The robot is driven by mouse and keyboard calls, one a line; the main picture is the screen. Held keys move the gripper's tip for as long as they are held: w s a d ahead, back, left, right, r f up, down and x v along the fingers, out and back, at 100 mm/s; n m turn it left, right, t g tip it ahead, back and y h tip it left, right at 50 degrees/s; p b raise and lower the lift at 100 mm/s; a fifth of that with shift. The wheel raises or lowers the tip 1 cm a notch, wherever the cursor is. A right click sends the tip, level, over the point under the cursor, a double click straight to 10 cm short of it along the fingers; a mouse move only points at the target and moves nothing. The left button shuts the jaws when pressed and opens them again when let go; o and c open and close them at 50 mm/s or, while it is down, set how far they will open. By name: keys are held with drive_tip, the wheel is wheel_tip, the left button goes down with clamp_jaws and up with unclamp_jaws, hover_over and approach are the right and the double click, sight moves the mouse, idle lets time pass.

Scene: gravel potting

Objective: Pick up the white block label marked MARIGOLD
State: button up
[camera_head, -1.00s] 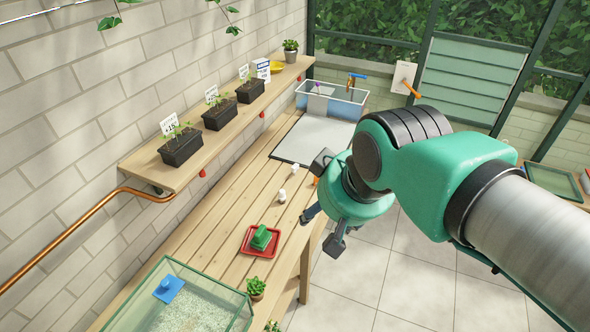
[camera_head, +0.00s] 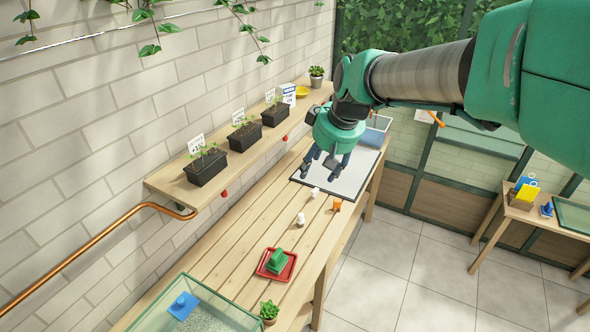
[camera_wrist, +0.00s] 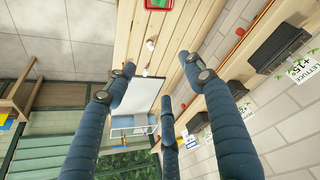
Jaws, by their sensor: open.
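Two small white pieces are on the slatted bench: one (camera_head: 315,192) near the front edge of the pale mat, one (camera_head: 300,219) closer to me. No MARIGOLD lettering is readable on either, so I cannot tell which is the label. In the wrist view a white piece (camera_wrist: 150,44) shows on the planks. My gripper (camera_head: 321,171) is open and empty, fingers pointing down over the near part of the mat, just beyond the nearer-to-mat white piece. In the wrist view its three spread fingers (camera_wrist: 160,76) have nothing between them.
A pale mat (camera_head: 362,174) lies on the bench. An orange piece (camera_head: 337,205) stands near the right edge. A red tray (camera_head: 264,271) holds a green block. Black planters (camera_head: 206,168) with cards stand on the wall shelf left. A glass tank (camera_head: 226,318) is in front.

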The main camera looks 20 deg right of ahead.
drive_tip(key=w+d+f+n, duration=0.1)
drive_tip(key=w+d+f, duration=0.25)
drive_tip(key=w, duration=0.75)
drive_tip(key=n+y+p, duration=0.2)
drive_tip(key=n, duration=0.1)
hover_over(315, 190)
drive_tip(key=s+d, duration=0.4)
wheel_tip(315, 190, down, 30)
drive_tip(key=r, duration=0.1)
drive_tip(key=shift+s+a+f+g, duration=0.15)
drive_tip(key=shift+a+f+g, duration=0.1)
drive_tip(key=shift+g, duration=0.05)
drive_tip(key=x, duration=0.8)
drive_tip(key=shift+f, duration=0.35)
drive_tip(key=shift+f+b, duration=0.1)
drive_tip(key=shift+b, duration=0.2)
drive_tip(key=shift+x, duration=2.5)
